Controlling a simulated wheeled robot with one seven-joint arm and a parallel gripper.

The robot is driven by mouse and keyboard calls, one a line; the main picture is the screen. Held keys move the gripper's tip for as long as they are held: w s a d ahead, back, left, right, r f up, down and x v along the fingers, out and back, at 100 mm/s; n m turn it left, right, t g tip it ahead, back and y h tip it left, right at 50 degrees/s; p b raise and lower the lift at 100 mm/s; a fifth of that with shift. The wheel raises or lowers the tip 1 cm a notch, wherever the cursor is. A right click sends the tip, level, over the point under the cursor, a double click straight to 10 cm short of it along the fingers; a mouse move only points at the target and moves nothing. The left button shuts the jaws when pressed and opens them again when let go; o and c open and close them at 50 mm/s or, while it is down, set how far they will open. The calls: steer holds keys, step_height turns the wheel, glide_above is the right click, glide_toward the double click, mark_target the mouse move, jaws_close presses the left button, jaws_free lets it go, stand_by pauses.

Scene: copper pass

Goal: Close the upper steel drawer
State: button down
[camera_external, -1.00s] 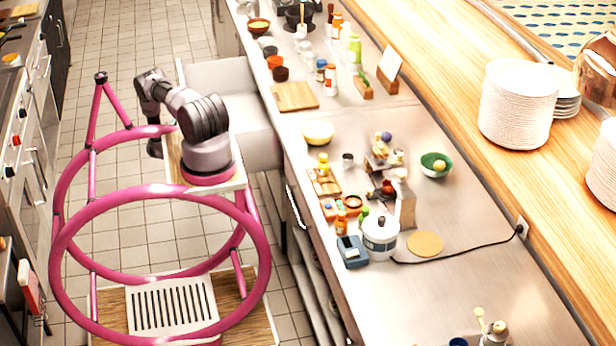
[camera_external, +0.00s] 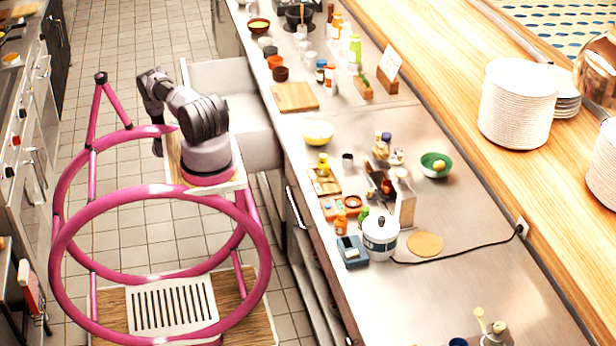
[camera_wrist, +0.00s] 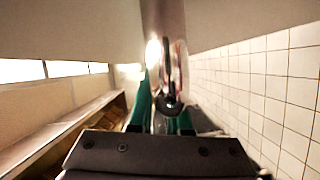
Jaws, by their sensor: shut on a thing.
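The upper steel drawer (camera_external: 225,76) stands pulled out from the left side of the steel counter in the external view. Its pale inside faces up. My arm and base hide part of its near side and front. My gripper (camera_wrist: 162,112) has green fingers in the wrist view, closed around a thin dark bar that looks like the drawer handle (camera_wrist: 171,92). The hold itself is partly blurred by glare. A plain pale panel (camera_wrist: 70,25) fills the upper left of the wrist view. In the external view my gripper is hidden behind my arm.
The steel counter (camera_external: 475,270) carries jars, bowls, a white pot (camera_external: 380,238) and a cutting board (camera_external: 295,96). Another pale drawer or cabinet face (camera_external: 258,148) shows below the open drawer. Tiled floor (camera_external: 120,50) is clear to the left.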

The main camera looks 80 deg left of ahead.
steer(key=w, duration=3.3)
steer(key=shift+w, duration=0.2)
steer(key=shift+w+d, duration=0.1)
steer(key=c, duration=0.9)
jaws_free()
steer(key=shift+o, duration=0.2)
steer(key=v, duration=1)
steer(key=shift+s+d, duration=0.3)
steer(key=shift+s, duration=0.05)
steer(key=shift+r, duration=0.1)
